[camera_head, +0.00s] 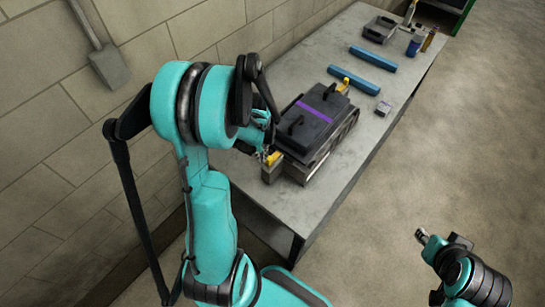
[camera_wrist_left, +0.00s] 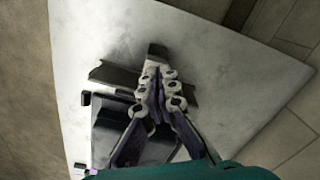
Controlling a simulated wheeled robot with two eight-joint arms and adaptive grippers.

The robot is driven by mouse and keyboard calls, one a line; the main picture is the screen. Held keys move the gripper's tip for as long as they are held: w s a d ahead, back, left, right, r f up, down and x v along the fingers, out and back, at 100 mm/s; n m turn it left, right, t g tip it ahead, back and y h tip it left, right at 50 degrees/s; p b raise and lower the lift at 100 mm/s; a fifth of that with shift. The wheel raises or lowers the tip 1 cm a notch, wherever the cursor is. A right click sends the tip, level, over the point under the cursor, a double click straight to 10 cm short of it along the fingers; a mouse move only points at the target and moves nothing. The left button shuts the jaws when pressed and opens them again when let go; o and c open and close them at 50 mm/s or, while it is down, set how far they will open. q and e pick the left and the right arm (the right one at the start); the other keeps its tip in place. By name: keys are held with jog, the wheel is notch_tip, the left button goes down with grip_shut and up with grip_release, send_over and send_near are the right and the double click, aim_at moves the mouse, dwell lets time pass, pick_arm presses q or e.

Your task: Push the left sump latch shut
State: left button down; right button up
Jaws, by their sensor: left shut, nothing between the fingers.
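A dark sump (camera_head: 310,117) with a purple stripe and two handles sits on a grey engine block (camera_head: 323,158) on the bench. A yellow latch (camera_head: 274,158) is at its near left end, and another yellow latch (camera_head: 344,84) is at its far end. My left gripper (camera_head: 268,151) is shut and empty, close beside the near latch. I cannot tell whether it touches the latch, or how far the latch is closed. In the left wrist view the gripper (camera_wrist_left: 156,68) is over dark parts, and no yellow shows. My right gripper (camera_head: 421,236) is away from the bench; its opening is unclear.
Two blue bars (camera_head: 352,80) (camera_head: 373,57) lie on the bench (camera_head: 375,117) beyond the sump. A grey tray (camera_head: 380,29), a blue can (camera_head: 414,46) and bottles stand at the far end. A block wall (camera_head: 60,120) runs along the left. The floor at right is clear.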

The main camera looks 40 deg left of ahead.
aim_at(269, 157)
pick_arm(q)
notch_tip(269, 157, down, 7)
jog(key=b, duration=0.6)
jog(key=shift+f+b, duration=0.15)
jog(key=shift+b, duration=0.2)
dwell(1.1)
jog(key=shift+r, duration=0.25)
jog(key=shift+w, duration=0.15)
dwell(0.4)
jog(key=shift+w, duration=0.45)
jog(key=shift+w+d+b, duration=0.2)
jog(key=shift+w+b, duration=0.1)
jog(key=shift+w, duration=1.4)
jog(key=shift+s, duration=0.5)
notch_tip(269, 157, up, 8)
jog(key=p, duration=0.5)
jog(key=shift+r, duration=0.1)
